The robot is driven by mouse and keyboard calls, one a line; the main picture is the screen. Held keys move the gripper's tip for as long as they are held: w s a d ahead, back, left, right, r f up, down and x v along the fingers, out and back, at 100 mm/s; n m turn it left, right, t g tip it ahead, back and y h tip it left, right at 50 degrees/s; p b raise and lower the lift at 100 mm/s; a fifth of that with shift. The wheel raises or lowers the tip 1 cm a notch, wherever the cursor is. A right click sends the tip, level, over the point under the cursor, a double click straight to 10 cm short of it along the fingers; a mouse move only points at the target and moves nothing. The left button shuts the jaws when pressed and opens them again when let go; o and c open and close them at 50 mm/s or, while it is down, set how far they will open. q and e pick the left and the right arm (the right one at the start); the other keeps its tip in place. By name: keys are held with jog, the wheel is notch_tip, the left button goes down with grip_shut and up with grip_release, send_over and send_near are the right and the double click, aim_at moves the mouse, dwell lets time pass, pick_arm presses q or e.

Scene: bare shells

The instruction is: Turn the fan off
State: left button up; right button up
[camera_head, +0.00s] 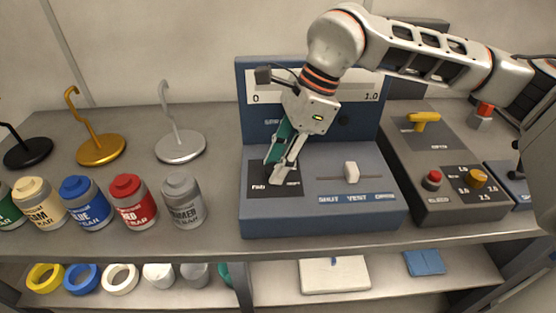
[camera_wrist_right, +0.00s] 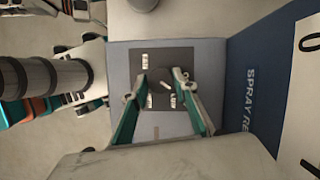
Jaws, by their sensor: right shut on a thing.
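The blue console (camera_head: 322,222) stands on the bench, with a dark plate (camera_head: 290,189) on its left part lettered FAN. A dark round fan knob (camera_wrist_right: 163,82) sits on this plate and shows a short slanted white mark in the wrist view. My right gripper (camera_head: 277,172) reaches down from above onto the knob. In the wrist view its green-backed fingers (camera_wrist_right: 160,95) are closed in on either side of the knob. In the head view the fingers mostly hide the knob, and its setting is hard to read. My left gripper is not in view.
A white slider (camera_head: 351,172) sits right of the plate. A grey console (camera_head: 455,205) with a yellow lever, red button and yellow knob stands further right. Several paint jars (camera_head: 133,200) and hook stands (camera_head: 181,146) are on the left. A shelf below holds rings.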

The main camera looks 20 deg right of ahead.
jog(key=n, duration=0.1)
jog(key=n+g+p, duration=0.1)
jog(key=shift+w+r+n, duration=0.1)
jog(key=shift+r+n, duration=0.1)
jog(key=shift+n, duration=0.2)
jog(key=shift+n+g+p, duration=0.3)
jog(key=shift+n+g, duration=0.1)
jog(key=shift+n, duration=0.7)
jog(key=shift+w+f+n+g+h+p, duration=0.15)
jog(key=shift+n+g+h+p, duration=0.2)
jog(key=shift+n, duration=0.65)
jog(key=o, duration=1.1)
notch_tip(320, 180, up, 10)
